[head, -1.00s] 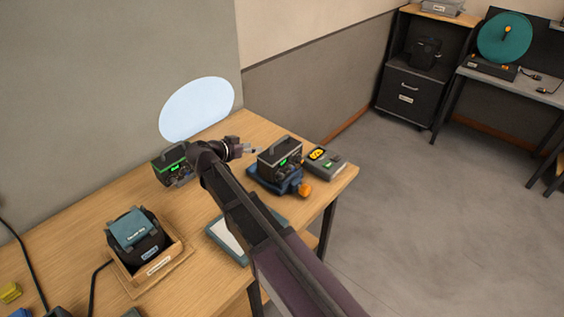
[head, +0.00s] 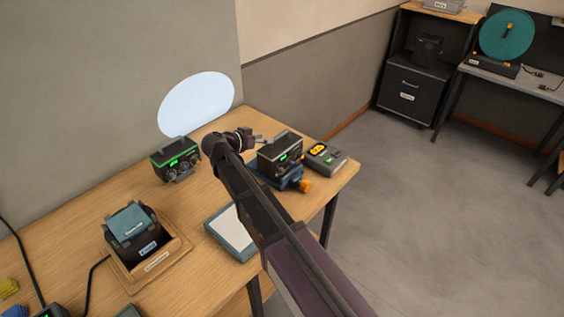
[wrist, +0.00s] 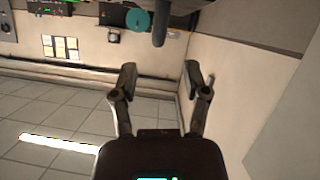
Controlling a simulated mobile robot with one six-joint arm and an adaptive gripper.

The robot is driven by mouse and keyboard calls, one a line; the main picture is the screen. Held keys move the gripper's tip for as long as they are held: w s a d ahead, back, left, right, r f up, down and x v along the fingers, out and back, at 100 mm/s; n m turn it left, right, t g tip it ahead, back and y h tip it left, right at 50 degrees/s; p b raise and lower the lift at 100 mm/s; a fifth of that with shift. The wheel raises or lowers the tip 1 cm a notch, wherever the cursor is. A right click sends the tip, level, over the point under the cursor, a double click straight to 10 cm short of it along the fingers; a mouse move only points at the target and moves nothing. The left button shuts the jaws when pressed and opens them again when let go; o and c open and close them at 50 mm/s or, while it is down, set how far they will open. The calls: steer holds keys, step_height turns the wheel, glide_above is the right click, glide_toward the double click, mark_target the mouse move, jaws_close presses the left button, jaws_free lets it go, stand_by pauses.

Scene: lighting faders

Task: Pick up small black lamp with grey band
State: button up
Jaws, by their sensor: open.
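A small black box-shaped lamp with a grey band (head: 281,151) and a green display sits on a blue stand with an orange knob (head: 290,180), near the table's right end. Another black lamp, with a green band (head: 175,156), stands to its left near the wall. My gripper (head: 261,139) is open and empty, just left of and behind the top of the grey-banded lamp in the picture; I cannot tell the exact gap. In the wrist view my gripper (wrist: 158,78) has its fingers wide apart with nothing between them. The grey-banded lamp is not clearly recognisable there.
A grey device with a yellow display (head: 325,157) lies right of the lamp. A framed pad (head: 232,235) lies below my arm. A wooden tray (head: 160,266) holds a black case with a teal top. A pale disc (head: 197,103) shows against the wall. Floor to the right is clear.

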mark_target(280, 136)
steer(key=shift+b+x, duration=0.3)
steer(key=shift+x, duration=1.1)
steer(key=shift+b+x, duration=0.85)
steer(key=shift+x, duration=1.8)
steer(key=shift+r, duration=0.15)
jaws_close()
